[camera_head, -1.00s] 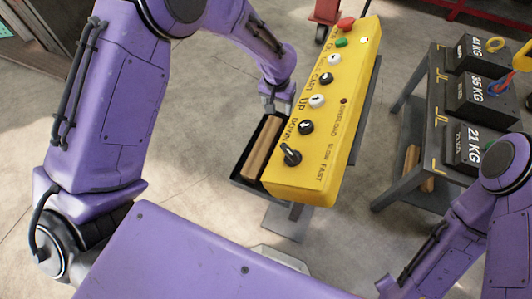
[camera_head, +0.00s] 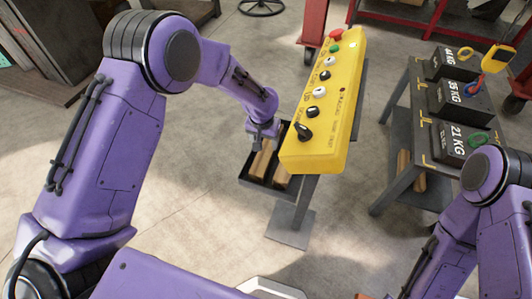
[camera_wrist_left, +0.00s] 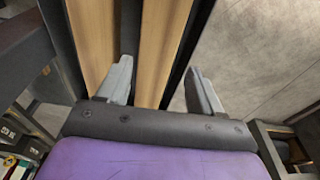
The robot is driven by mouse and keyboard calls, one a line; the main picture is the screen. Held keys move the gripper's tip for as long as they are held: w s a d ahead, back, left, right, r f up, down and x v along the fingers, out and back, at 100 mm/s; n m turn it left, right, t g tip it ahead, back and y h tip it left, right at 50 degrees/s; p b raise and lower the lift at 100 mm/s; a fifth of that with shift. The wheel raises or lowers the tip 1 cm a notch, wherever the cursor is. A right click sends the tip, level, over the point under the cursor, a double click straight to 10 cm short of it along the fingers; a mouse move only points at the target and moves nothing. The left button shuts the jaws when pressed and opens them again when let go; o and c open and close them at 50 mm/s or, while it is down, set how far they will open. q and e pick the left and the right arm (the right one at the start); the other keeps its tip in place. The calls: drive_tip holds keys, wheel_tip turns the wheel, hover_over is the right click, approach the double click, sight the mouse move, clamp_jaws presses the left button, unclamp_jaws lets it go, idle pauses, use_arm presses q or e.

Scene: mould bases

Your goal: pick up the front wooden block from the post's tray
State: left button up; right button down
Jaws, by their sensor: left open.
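Two long wooden blocks lie side by side in the dark tray (camera_head: 246,181) on the post, beside the yellow control box. In the head view one block (camera_head: 260,163) is at left and the other (camera_head: 281,178) is partly hidden by the box. My left gripper (camera_head: 262,133) is over the tray's far end. In the left wrist view its open fingers (camera_wrist_left: 157,88) lie on either side of the right-hand block (camera_wrist_left: 161,45), with the left finger near the gap beside the left-hand block (camera_wrist_left: 94,35). I cannot tell how deep the fingertips reach. My right gripper is out of view.
The yellow control box (camera_head: 322,110) stands close to the tray's right side. A grey table (camera_head: 420,130) with black weights (camera_head: 455,140) is at right. Open concrete floor lies left of the tray.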

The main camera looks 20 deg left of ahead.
sight(268, 147)
use_arm(q)
drive_tip(key=f, duration=0.2)
drive_tip(key=w+f, duration=0.1)
drive_tip(key=f, duration=0.1)
drive_tip(key=w+f, duration=0.1)
drive_tip(key=f, duration=0.1)
drive_tip(key=shift+d+f+p, duration=0.25)
drive_tip(key=shift+f+p, duration=0.05)
drive_tip(key=c, duration=1)
drive_tip(key=shift+o, duration=0.2)
drive_tip(key=shift+r, duration=0.1)
